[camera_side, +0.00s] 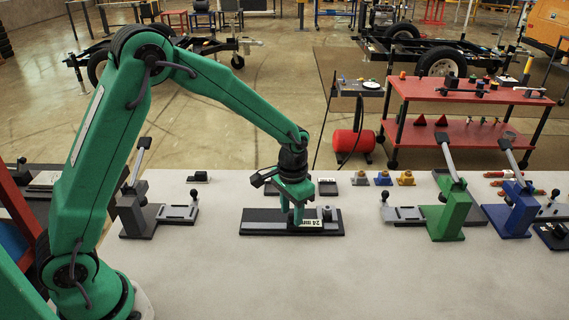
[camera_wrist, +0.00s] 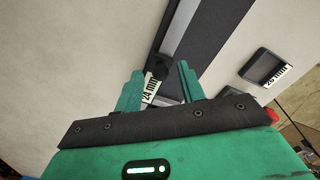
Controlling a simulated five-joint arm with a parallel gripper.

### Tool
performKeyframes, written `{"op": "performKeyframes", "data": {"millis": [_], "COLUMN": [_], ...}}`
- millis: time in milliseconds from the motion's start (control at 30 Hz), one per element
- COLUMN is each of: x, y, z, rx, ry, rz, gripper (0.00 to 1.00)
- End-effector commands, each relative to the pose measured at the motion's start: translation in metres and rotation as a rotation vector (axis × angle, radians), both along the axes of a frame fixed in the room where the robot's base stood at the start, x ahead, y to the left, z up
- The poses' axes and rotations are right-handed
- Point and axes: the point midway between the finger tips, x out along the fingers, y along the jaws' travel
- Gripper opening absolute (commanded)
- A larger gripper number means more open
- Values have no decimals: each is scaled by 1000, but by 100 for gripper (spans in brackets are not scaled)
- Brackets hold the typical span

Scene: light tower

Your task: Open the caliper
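The caliper (camera_side: 262,223) is a dark flat base with a lighter bar along it, lying on the grey table, with a "24 mm" label near its right half. My gripper (camera_side: 296,218) points down over the caliper's middle, with its green fingers close to the bar. In the wrist view, the caliper (camera_wrist: 215,30) runs up from between my fingers (camera_wrist: 159,72). The fingers stand apart, with a black knob (camera_wrist: 155,68) and the label showing in the gap. I see room beside the knob; any contact is unclear. The fingers partly hide the caliper.
Lever stands, grey (camera_side: 133,215), green (camera_side: 450,212) and blue (camera_side: 513,215), flank the caliper. Small blocks (camera_side: 360,179) sit behind it. A small dark block with a label (camera_wrist: 265,66) lies to the right in the wrist view. The table in front is clear.

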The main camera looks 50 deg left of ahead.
Motion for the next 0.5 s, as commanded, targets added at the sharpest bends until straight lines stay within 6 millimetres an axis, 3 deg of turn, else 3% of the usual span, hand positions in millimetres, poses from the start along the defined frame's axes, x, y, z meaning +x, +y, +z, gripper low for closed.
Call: {"op": "performKeyframes", "data": {"millis": [267, 500], "x": [0, 0], "y": [0, 0], "z": [-2, -2], "rx": [0, 0], "ry": [0, 0], "rz": [0, 0], "gripper": [39, 0]}}
